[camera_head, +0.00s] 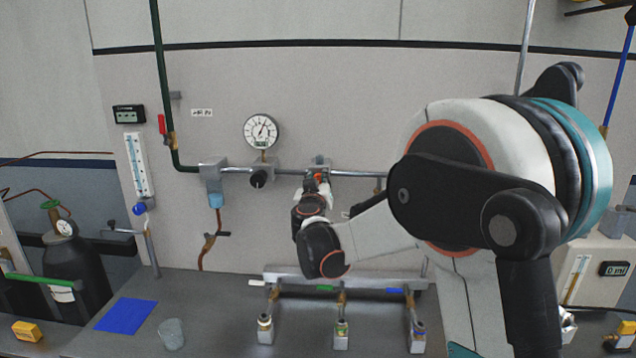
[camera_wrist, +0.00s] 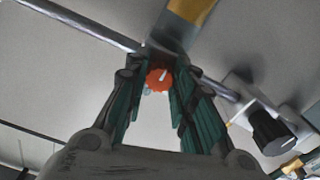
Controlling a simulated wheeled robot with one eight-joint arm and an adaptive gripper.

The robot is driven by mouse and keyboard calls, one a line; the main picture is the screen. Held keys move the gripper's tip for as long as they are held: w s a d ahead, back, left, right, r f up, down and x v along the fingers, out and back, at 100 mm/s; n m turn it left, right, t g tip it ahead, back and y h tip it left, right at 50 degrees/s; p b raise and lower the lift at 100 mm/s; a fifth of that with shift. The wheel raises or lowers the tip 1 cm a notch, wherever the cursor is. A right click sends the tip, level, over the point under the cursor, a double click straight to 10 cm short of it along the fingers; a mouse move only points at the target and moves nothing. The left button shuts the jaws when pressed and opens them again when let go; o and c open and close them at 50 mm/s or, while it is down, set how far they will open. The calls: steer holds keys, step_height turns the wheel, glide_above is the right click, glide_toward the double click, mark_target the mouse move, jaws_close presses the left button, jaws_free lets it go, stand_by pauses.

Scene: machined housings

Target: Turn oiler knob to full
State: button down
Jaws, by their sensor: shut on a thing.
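The orange-red oiler knob (camera_wrist: 158,79) sits between the two fingertips of my gripper (camera_wrist: 160,88) in the wrist view. A pale pointer mark shows on its face, tilted a little right of straight up in that picture. The fingers are closed on the knob from both sides. In the head view a bit of the knob (camera_head: 318,177) shows above my gripper (camera_head: 316,186), on the oiler (camera_head: 318,162) in the pipe line. My wrist hides the oiler's lower part, and its scale cannot be read.
A black knob (camera_head: 258,179) on the regulator left of the oiler also shows in the wrist view (camera_wrist: 270,132). Above it is a round gauge (camera_head: 261,131). A filter with a blue bowl (camera_head: 215,186) is further left. Below stands a manifold (camera_head: 300,277) with several outlets.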

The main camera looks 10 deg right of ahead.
steer(key=shift+f, duration=0.1)
steer(key=c, duration=1.3)
jaws_free()
steer(key=shift+c, duration=0.2)
steer(key=shift+s, duration=0.15)
steer(key=v, duration=1.1)
steer(key=shift+s, duration=0.35)
steer(key=shift+a, duration=0.1)
